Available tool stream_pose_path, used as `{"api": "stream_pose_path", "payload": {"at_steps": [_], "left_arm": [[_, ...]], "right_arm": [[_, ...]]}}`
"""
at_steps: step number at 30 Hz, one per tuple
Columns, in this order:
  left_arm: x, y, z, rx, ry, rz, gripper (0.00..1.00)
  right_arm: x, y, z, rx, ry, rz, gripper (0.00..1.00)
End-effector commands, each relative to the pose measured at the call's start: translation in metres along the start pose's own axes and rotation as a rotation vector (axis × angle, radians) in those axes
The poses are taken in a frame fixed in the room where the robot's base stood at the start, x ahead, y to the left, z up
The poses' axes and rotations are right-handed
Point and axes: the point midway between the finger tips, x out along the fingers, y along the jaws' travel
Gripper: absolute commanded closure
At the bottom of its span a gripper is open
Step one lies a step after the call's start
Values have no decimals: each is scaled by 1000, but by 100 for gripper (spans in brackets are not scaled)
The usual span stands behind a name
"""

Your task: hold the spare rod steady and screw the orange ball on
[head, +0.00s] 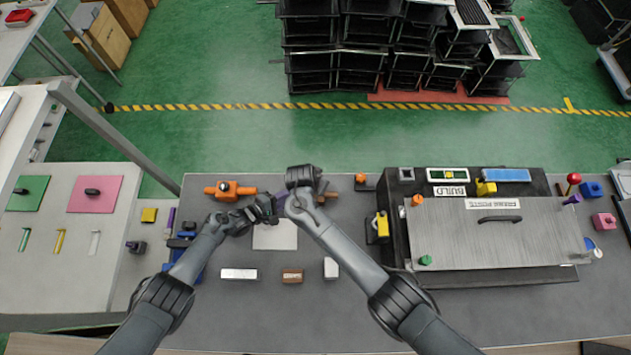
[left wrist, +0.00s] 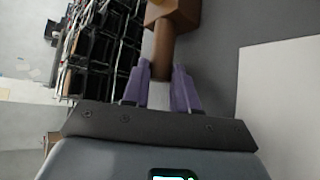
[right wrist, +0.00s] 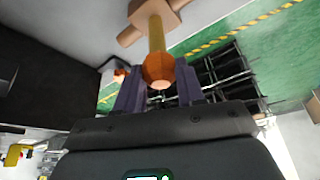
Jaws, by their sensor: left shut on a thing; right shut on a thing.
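In the right wrist view, the orange ball (right wrist: 158,72) sits at the near end of a yellowish rod (right wrist: 156,35) that comes out of a brown block (right wrist: 160,12). My right gripper (right wrist: 160,78) is shut on the ball, one purple finger on each side. In the left wrist view, my left gripper (left wrist: 162,72) is shut on a brown rod (left wrist: 162,45) that extends from a brown block (left wrist: 180,14). In the head view, my left gripper (head: 270,203) and right gripper (head: 287,202) are close together; they hide the ball and the held parts there.
An orange fixture (head: 228,189) lies left of the grippers and a brown piece (head: 326,195) right of them. A white sheet (head: 275,236) lies below. A white block (head: 331,268) and a brown block (head: 292,275) stand nearer. A large grey panel (head: 495,240) fills the right.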

Motion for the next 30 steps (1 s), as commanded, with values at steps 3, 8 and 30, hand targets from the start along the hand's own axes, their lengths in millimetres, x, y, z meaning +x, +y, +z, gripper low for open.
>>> {"api": "stream_pose_path", "payload": {"at_steps": [3,8,30], "left_arm": [[0,1,0,0,-1,1,100],[0,1,0,0,-1,1,100],[0,0,0,0,-1,1,100]], "right_arm": [[0,0,1,-2,-2,0,48],[0,0,0,-2,-1,0,28],[-21,0,-10,-3,2,0,28]]}}
